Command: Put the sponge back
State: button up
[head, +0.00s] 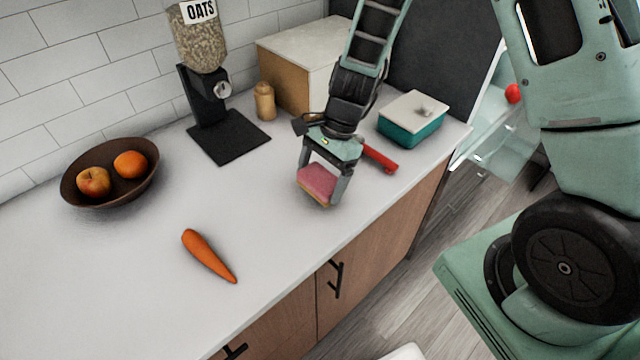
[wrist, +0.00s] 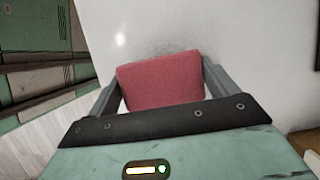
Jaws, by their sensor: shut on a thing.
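The sponge (head: 318,181) is pink on top with a yellowish lower layer. My gripper (head: 322,190) is shut on it, with one finger on each side, over the right part of the counter near its front edge. In the wrist view the sponge (wrist: 162,82) sits between my two fingers, its pink face towards the camera. Whether its underside touches the counter is hard to tell.
On the counter (head: 150,260) are a carrot (head: 209,256), a fruit bowl (head: 72,188), an oats dispenser (head: 207,100), a wooden shaker (head: 265,101), a wooden box (head: 285,70), a teal lidded container (head: 402,126) and a red object (head: 380,157) beside my gripper. The counter's middle is clear.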

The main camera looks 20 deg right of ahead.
aim_at(321, 187)
jog(key=shift+f, duration=1.4)
jog(key=shift+f, duration=0.15)
jog(key=o, duration=0.7)
